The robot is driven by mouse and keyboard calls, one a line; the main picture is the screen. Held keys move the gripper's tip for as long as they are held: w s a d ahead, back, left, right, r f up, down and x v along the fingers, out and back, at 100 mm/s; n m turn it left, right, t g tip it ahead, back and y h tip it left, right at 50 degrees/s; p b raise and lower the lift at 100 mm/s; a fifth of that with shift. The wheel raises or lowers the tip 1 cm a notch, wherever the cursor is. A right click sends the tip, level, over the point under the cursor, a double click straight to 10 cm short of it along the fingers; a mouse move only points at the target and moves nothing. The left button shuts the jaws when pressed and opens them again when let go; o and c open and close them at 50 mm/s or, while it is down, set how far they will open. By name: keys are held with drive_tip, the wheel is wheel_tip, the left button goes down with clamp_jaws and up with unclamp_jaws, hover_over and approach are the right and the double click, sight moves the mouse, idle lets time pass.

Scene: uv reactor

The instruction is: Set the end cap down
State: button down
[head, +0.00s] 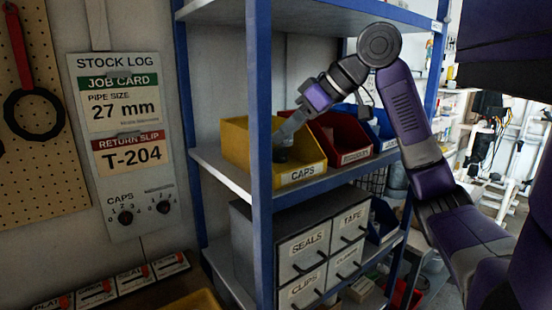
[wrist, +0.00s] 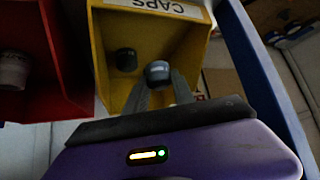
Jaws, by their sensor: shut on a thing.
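The end cap (wrist: 157,72) is a small dark grey cylinder with a lighter face. My gripper (wrist: 158,84) is shut on it, one finger on each side, in the wrist view. In the head view, my gripper (head: 284,138) reaches down into the yellow bin (head: 237,140) labelled CAPS on the shelf. A dark cap shape (head: 281,155) shows at the fingertips there. A second dark cap (wrist: 126,60) lies in the same yellow bin (wrist: 100,45), apart from the held one. Whether the held cap touches the bin floor I cannot tell.
A red bin (head: 345,140) stands beside the yellow one, with a blue bin (head: 380,122) beyond. A blue shelf post (head: 259,120) rises close by the yellow bin. Labelled drawers (head: 303,247) sit below. A stock log board (head: 122,130) hangs at left.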

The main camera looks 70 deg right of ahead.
drive_tip(key=shift+f+p, duration=0.3)
drive_tip(key=shift+f, duration=2.9)
drive_tip(key=shift+f, duration=0.15)
drive_tip(key=c, duration=1.1)
unclamp_jaws()
drive_tip(key=shift+o, duration=0.2)
drive_tip(key=shift+r, duration=0.2)
drive_tip(key=b+v, duration=0.2)
drive_tip(key=v, duration=1)
